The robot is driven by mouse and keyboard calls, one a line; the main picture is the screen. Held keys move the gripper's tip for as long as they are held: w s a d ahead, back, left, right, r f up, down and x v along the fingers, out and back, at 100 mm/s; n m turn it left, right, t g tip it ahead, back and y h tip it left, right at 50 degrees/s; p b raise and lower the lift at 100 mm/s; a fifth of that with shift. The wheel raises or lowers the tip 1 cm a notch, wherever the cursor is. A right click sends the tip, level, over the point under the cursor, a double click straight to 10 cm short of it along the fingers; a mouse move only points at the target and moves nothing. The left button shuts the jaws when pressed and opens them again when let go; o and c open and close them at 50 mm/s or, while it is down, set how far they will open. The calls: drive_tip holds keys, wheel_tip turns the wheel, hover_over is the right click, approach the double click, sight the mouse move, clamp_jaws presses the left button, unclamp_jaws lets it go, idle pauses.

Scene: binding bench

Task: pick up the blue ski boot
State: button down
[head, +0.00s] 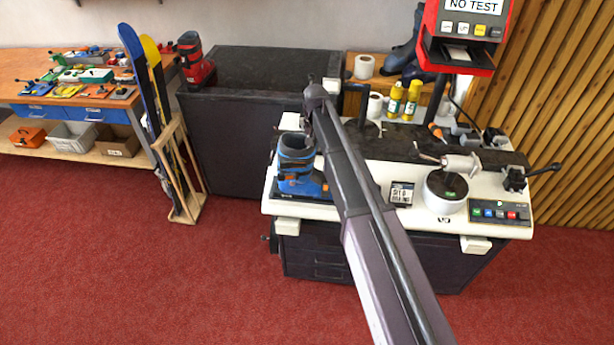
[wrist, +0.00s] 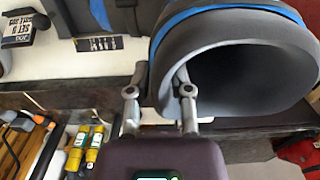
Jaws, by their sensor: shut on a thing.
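The blue ski boot (head: 301,186), with a dark grey cuff, stands upright at the left end of the white bench (head: 372,186). In the wrist view the open top of the boot (wrist: 228,30) fills the upper right. My gripper (wrist: 162,84) is shut on the rim of the cuff, with one finger inside the opening and one outside. In the head view my arm reaches over the bench to the boot and hides part of the gripper. I cannot tell whether the sole touches the bench.
A small black and white box (head: 401,193) and a round device (head: 446,192) stand right of the boot. Yellow bottles (head: 411,99) are behind. A red boot (head: 194,62) stands on a dark cabinet, and skis (head: 150,100) lean at left.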

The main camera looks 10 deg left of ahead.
drive_tip(key=shift+r, duration=0.1)
idle(0.3)
drive_tip(key=shift+r+p, duration=1.65)
drive_tip(key=shift+p, duration=0.15)
drive_tip(key=s+d, duration=0.2)
drive_tip(key=s, duration=0.5)
drive_tip(key=s+d+r+p, duration=0.1)
drive_tip(key=s+d, duration=0.1)
drive_tip(key=s, duration=0.6)
drive_tip(key=shift+d+r, duration=0.2)
drive_tip(key=shift+d, duration=0.1)
drive_tip(key=shift+s, duration=0.1)
drive_tip(key=shift+f, duration=0.15)
